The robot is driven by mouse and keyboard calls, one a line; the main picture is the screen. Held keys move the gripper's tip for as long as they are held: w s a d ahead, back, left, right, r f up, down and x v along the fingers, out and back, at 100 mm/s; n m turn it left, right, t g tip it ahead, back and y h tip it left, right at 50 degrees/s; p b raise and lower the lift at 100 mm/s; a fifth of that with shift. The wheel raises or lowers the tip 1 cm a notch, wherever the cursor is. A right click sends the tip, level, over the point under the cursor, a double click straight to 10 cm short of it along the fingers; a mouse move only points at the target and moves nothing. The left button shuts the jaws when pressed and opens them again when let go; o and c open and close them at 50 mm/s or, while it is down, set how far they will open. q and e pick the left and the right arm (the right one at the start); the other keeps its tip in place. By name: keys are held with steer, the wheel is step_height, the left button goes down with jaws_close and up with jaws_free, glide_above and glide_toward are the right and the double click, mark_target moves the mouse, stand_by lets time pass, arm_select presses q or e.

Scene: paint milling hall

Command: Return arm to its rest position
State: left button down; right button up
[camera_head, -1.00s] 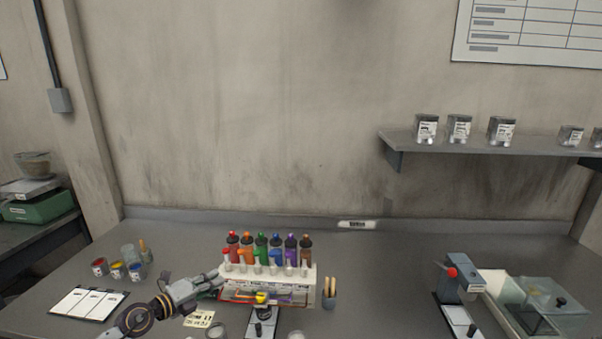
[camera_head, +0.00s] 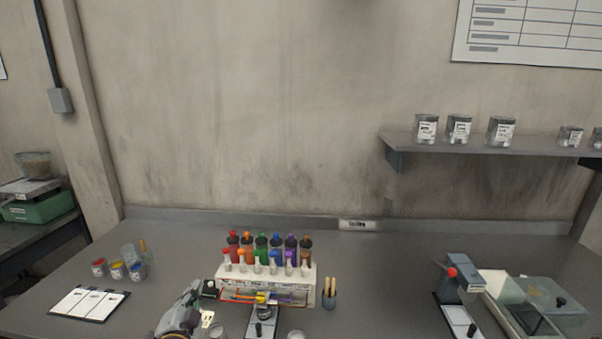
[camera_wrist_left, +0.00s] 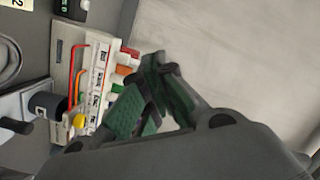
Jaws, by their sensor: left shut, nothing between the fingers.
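My left gripper (camera_head: 192,293) is low in the head view, above the bench and left of the bottle rack. Its fingers also show in the left wrist view (camera_wrist_left: 157,62), with the tips together and nothing between them. The white rack (camera_head: 311,287) holds several bottles with coloured caps; it also shows at the left of the left wrist view (camera_wrist_left: 62,60). The gripper appears apart from the rack. My right gripper is in neither view.
Small paint pots (camera_head: 117,270) and a card with white panels (camera_head: 88,303) lie on the left of the bench (camera_head: 400,260). A press-like device (camera_head: 458,279) and a clear box (camera_head: 550,303) stand at the right.

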arm_select(q)
steer(key=s+f+n+g+y, duration=0.1)
steer(key=s+f+n+g, duration=0.65)
steer(key=s+f, duration=0.4)
steer(key=s+d+f+g+h, duration=0.2)
steer(key=s+d+g, duration=0.15)
steer(key=s, duration=0.35)
steer(key=s+d+f+g+h, duration=0.2)
steer(key=s+d+g, duration=0.15)
steer(key=s, duration=0.35)
steer(key=s+f, duration=0.3)
steer(key=f, duration=3)
steer(key=s+a+f+g, duration=0.1)
steer(key=s+a+f, duration=0.1)
steer(key=s+f, duration=0.8)
steer(key=s+a+f+g, duration=0.1)
steer(key=s+a+f, duration=0.1)
steer(key=s+f, duration=0.8)
steer(key=shift+s+f+y+b, duration=0.25)
steer(key=shift+s+y+b, duration=0.1)
steer(key=shift+s, duration=0.8)
steer(key=shift+m, duration=0.25)
